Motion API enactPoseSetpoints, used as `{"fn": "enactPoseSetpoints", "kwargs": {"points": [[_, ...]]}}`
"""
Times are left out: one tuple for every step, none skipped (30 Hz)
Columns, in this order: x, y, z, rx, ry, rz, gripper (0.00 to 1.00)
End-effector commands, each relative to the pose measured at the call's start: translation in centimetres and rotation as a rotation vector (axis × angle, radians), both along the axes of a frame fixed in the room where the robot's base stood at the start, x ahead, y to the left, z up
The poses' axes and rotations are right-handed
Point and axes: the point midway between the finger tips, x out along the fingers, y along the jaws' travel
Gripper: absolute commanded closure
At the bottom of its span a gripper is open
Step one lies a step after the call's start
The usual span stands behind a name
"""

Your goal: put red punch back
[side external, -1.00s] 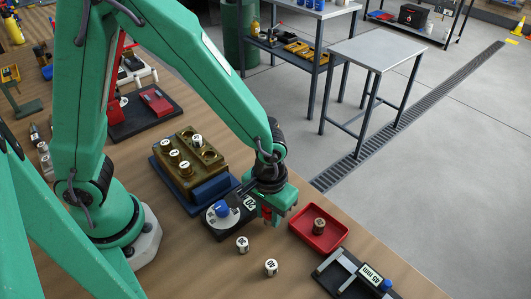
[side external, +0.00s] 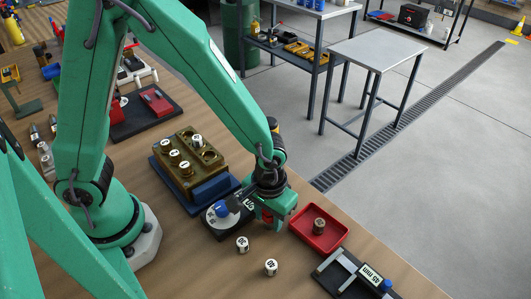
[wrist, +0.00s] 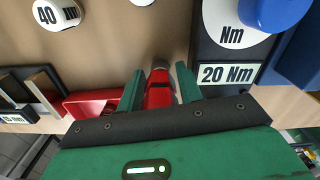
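The red punch (wrist: 159,94) shows in the wrist view between the two green fingers of my gripper (wrist: 160,88), with a dark band and a grey end pointing away from the wrist.
A black device with a blue knob (side external: 221,210) stands left of my gripper. Behind it is a brass block (side external: 184,178) with several sockets. A red tray (side external: 334,241) holds a brown cylinder (side external: 319,226). Two white-topped cylinders (side external: 243,244) (side external: 271,267) stand in front.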

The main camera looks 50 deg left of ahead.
Motion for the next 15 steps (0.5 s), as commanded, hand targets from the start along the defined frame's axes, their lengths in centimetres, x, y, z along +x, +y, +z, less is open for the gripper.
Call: {"fn": "enactPoseSetpoints", "kwargs": {"points": [[0.0, 0.0, 0.1, 0.000, 0.000, 0.000, 0.64], [0.0, 0.0, 0.1, -0.001, -0.001, 0.000, 0.64], [0.0, 0.0, 0.2, -0.001, -0.001, 0.000, 0.64], [0.0, 0.0, 0.3, -0.001, -0.001, 0.000, 0.64], [0.0, 0.0, 0.4, -0.001, -0.002, 0.000, 0.64], [0.0, 0.0, 0.6, -0.002, -0.002, 0.000, 0.64], [0.0, 0.0, 0.8, -0.001, -0.002, 0.000, 0.64], [0.0, 0.0, 1.0, -0.001, -0.001, 0.000, 0.64], [0.1, 0.0, 1.3, -0.002, -0.002, 0.000, 0.64], [0.1, -0.1, 1.5, -0.002, -0.004, 0.000, 0.64], [0.1, -0.1, 1.8, -0.002, -0.004, 0.000, 0.64], [0.1, 0.0, 2.2, -0.002, -0.002, 0.000, 0.64], [0.1, -0.1, 2.5, -0.002, -0.004, 0.000, 0.64], [0.1, -0.1, 2.8, -0.002, -0.004, 0.000, 0.64], [0.1, 0.0, 3.3, -0.001, -0.003, 0.000, 0.64]]}}
